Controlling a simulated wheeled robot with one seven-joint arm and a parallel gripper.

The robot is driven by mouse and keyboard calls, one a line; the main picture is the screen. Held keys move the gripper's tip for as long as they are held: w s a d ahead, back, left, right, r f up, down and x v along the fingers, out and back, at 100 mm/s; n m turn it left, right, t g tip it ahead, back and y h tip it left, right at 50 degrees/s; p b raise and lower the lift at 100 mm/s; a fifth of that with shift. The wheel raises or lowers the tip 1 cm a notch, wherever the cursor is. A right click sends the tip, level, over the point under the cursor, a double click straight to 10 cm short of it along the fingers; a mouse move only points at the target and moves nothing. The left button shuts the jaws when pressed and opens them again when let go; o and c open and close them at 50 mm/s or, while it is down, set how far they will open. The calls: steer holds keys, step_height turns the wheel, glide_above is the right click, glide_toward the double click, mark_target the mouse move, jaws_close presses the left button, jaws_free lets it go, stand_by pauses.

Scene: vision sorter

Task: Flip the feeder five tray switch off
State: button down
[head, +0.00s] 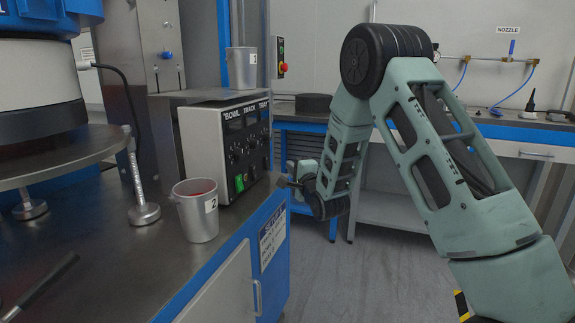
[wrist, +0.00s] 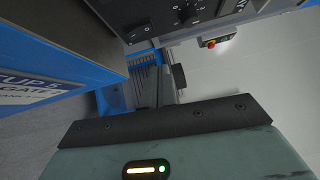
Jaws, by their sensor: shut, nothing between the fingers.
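The feeder control box (head: 205,150) stands on the steel bench, its dark front panel marked BOWL, TRACK and TRAY, with dials and a row of low switches. The leftmost low switch (head: 239,183) shows green. The tray end of the panel is at the right, and its switch is too small to read there. In the wrist view, a black rocker switch (wrist: 139,33) shows on the dark panel; its setting is unclear. My gripper (head: 283,181) is shut and empty, just right of the box's lower front. In the wrist view, my gripper (wrist: 158,88) points toward the panel, apart from the rocker.
A grey cup marked 2 (head: 197,215) stands on the bench in front of the box. Another grey cup (head: 241,70) is on the shelf above. A red stop button (head: 283,67) is on the wall behind. The blue bench edge (head: 240,235) lies below my gripper.

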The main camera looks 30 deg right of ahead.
steer(key=shift+s+a+r, duration=0.1)
steer(key=shift+s+a, duration=0.05)
steer(key=shift+s, duration=0.9)
steer(key=shift+s+a+r, duration=0.1)
steer(key=shift+s, duration=0.9)
steer(key=s+a+f+n+g+y, duration=0.25)
steer(key=s+a+n+g, duration=0.35)
steer(key=a, duration=0.6)
steer(key=s+a+f+n+g+y, duration=0.1)
steer(key=s+a+n+g+y, duration=0.2)
steer(key=s+a+n, duration=0.6)
steer(key=s+a+n+g+h, duration=0.1)
steer(key=s+a+n+g, duration=0.2)
steer(key=s, duration=0.5)
steer(key=s+a+n+g+h, duration=0.1)
steer(key=s+a+n+g, duration=0.15)
steer(key=s+n, duration=0.45)
steer(key=s+a+n+g+h, duration=0.15)
steer(key=s+g, duration=0.25)
steer(key=s, duration=0.6)
step_height(320, 180, up, 27)
steer(key=n+p, duration=0.1)
steer(key=p, duration=2.6)
steer(key=shift+s+r+y, duration=0.15)
steer(key=shift+s+y, duration=0.15)
steer(key=shift+y, duration=0.1)
